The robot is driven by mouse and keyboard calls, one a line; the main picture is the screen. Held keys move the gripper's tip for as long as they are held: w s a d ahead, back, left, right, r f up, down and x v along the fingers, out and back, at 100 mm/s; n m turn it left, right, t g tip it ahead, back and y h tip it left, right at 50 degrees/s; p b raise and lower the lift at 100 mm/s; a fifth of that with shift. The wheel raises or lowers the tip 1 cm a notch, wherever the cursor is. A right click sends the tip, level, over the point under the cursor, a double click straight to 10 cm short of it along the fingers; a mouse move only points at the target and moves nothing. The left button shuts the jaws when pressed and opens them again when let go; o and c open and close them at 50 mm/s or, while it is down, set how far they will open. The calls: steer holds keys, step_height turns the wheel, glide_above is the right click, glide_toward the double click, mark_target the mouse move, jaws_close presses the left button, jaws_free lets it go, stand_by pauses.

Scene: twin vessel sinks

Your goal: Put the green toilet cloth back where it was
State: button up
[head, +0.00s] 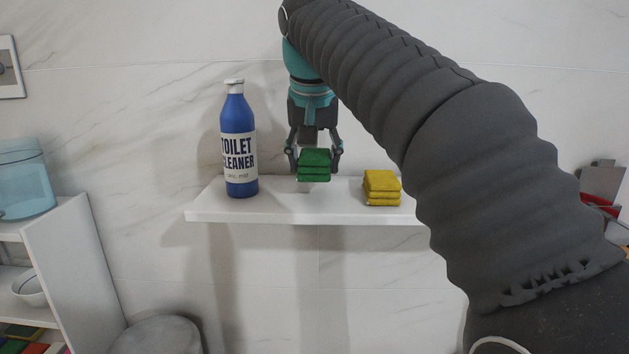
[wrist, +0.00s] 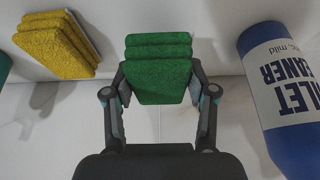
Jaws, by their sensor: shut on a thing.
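The green toilet cloth (head: 314,165) is a folded green stack held between the fingers of my gripper (head: 314,160). It is at the shelf, between the blue bottle and the yellow cloth, in the head view. In the wrist view, the green cloth (wrist: 159,72) sits between the two fingertips of my gripper (wrist: 160,88), which is shut on it. I cannot tell for sure whether its underside touches the shelf or hangs just above it.
The white wall shelf (head: 290,212) bears a blue toilet cleaner bottle (head: 239,140) on the left and a folded yellow cloth (head: 382,188) on the right. A white shelf unit (head: 75,250) with a clear blue container (head: 25,182) stands at far left. A round grey lid (head: 157,337) is below.

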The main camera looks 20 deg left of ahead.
mark_target(314, 181)
steer(key=shift+f+b, duration=0.7)
steer(key=shift+f, duration=1.15)
steer(key=shift+f, duration=0.1)
steer(key=o, duration=1.1)
steer(key=p+v, duration=0.4)
steer(key=v, duration=0.8)
steer(key=shift+s, duration=0.1)
